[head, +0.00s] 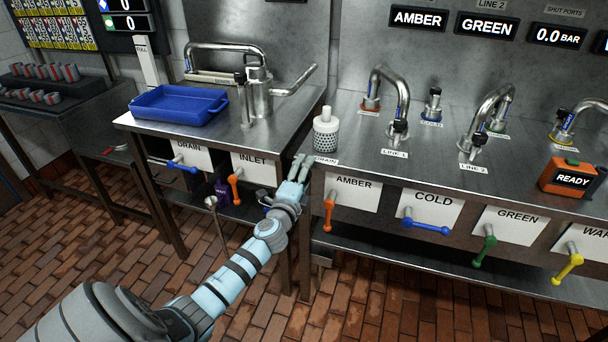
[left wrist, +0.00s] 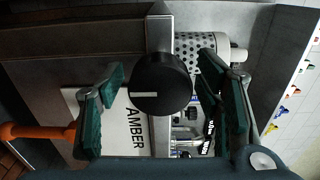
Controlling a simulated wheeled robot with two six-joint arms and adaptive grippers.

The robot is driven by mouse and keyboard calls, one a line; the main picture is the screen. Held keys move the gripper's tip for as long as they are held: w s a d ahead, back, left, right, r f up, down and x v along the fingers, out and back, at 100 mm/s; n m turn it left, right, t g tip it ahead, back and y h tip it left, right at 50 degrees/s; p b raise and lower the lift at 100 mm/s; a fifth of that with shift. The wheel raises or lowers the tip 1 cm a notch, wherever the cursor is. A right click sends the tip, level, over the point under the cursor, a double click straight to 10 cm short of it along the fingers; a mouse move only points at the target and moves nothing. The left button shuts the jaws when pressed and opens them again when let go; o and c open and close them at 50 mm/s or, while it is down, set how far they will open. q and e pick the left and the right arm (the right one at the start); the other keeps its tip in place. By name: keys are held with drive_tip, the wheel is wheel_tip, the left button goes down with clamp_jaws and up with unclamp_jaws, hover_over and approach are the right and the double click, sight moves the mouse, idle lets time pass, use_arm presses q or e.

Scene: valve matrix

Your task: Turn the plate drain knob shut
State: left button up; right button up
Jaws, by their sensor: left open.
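The black round drain knob (left wrist: 161,85) with a white pointer line shows in the left wrist view, beside the AMBER plate. The pointer line lies across the picture, toward the left. In the head view the knob is hidden by my left gripper (head: 298,168), which is at the front edge by the DRAIN label (head: 325,160). In the left wrist view my left gripper (left wrist: 161,72) is open, with one green-padded finger on each side of the knob. I cannot tell whether either pad touches it. My right gripper is not in view.
A perforated metal cylinder (head: 326,133) stands on the counter just behind the knob. The orange AMBER lever (head: 329,211) hangs to the right and the orange INLET lever (head: 235,186) to the left. A blue tray (head: 178,105) sits on the left counter.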

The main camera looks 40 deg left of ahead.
use_arm(q)
drive_tip(key=v, duration=1.2)
drive_tip(key=s+a+f+n+g+h+p, duration=0.1)
drive_tip(key=s+f+n+g, duration=0.2)
drive_tip(key=f, duration=0.8)
drive_tip(key=s+a+f+n+g+h+p, duration=0.1)
drive_tip(key=s+f+n+g, duration=0.15)
drive_tip(key=f, duration=0.75)
drive_tip(key=s+d+f+n+g+p, duration=0.25)
drive_tip(key=s+f+n+g, duration=0.2)
drive_tip(key=s+f, duration=0.85)
drive_tip(key=s+d+f+n+g+h+p, duration=0.1)
drive_tip(key=s+d, duration=0.4)
drive_tip(key=s, duration=0.5)
drive_tip(key=s+d+f+n+g+h+p, duration=0.2)
drive_tip(key=s+d, duration=0.4)
drive_tip(key=s, duration=0.5)
wheel_tip(320, 180, down, 2)
drive_tip(key=n+g+p, duration=0.1)
drive_tip(key=g, duration=0.1)
drive_tip(key=shift+s+f+g, duration=0.2)
drive_tip(key=shift+g, duration=0.2)
